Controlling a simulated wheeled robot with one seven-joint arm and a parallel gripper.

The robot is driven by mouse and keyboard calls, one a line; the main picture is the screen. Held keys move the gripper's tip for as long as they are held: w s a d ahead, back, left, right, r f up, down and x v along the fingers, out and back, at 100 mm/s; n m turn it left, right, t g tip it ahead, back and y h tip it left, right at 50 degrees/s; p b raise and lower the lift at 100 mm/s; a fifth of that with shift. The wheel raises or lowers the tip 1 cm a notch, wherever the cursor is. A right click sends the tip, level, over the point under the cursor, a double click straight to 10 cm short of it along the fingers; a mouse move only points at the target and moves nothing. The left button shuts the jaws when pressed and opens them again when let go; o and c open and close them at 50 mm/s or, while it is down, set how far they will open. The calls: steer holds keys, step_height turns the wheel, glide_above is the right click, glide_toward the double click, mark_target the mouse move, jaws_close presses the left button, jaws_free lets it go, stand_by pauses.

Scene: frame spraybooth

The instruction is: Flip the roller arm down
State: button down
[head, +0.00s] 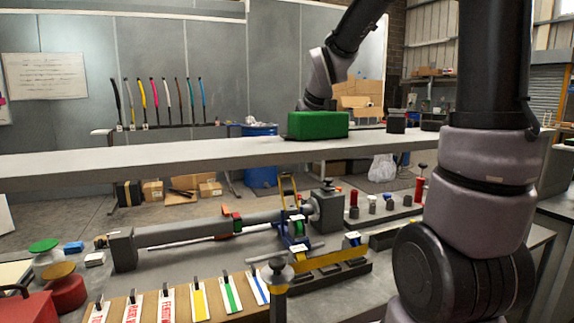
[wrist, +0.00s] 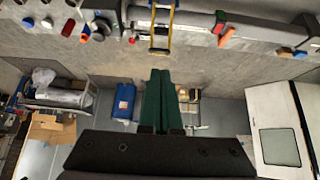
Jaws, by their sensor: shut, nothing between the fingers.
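The roller arm (head: 287,186) is a yellow frame standing up beside the long grey tube (head: 205,229) on the bench. In the wrist view the yellow roller arm (wrist: 171,30) shows at the top centre, with a dark crossbar at its lower end. A blue bracket (head: 296,230) sits at its foot in the head view. My gripper (head: 318,125) has green fingers, shut and empty. In the head view it is above and behind the roller arm. In the wrist view my gripper (wrist: 158,73) points up toward the roller arm, apart from it.
A long grey beam (head: 150,163) crosses behind the bench. A yellow bar (head: 330,260) lies right of the roller arm. Small knobs (head: 372,204) stand at the right rear.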

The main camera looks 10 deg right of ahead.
mark_target(289, 173)
steer(key=shift+w+f, duration=0.15)
steer(key=x, duration=1.3)
steer(key=shift+w, duration=0.45)
steer(key=shift+a, duration=0.1)
steer(key=shift+w, duration=0.2)
